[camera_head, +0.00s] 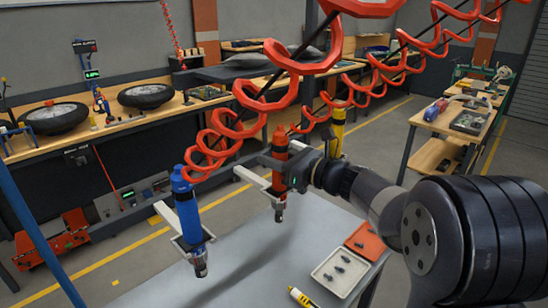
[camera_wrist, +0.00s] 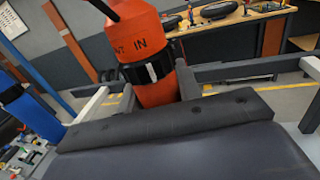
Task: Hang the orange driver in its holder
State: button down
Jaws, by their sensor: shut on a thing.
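The orange driver (camera_head: 281,142) hangs upright below a red coiled hose, with its dark tip pointing down. In the wrist view its body (camera_wrist: 140,42) stands between my two fingers. My gripper (camera_head: 284,168) is shut on it from the right side. A white holder arm (camera_head: 250,178) reaches to the driver's lower part, and the tip shows below that level. My gripper hides part of this holder, so I cannot tell whether the driver is seated in it or just beside it.
A blue driver (camera_head: 186,205) stands in its white holder at left. A yellow driver (camera_head: 338,128) is behind my gripper. Below, the grey table (camera_head: 235,265) carries a white tray (camera_head: 340,272) with small parts and an orange tray (camera_head: 365,241). Red coiled hoses cross overhead.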

jog(key=c, duration=0.9)
grip_release()
jog(key=b+v, duration=0.2)
jog(key=v, duration=0.9)
jog(key=shift+a, duration=0.1)
jog(key=p+x, duration=0.2)
jog(key=x, duration=0.8)
jog(key=shift+w+a, duration=0.2)
jog(key=shift+w+a+r, duration=0.15)
jog(key=shift+r, duration=0.15)
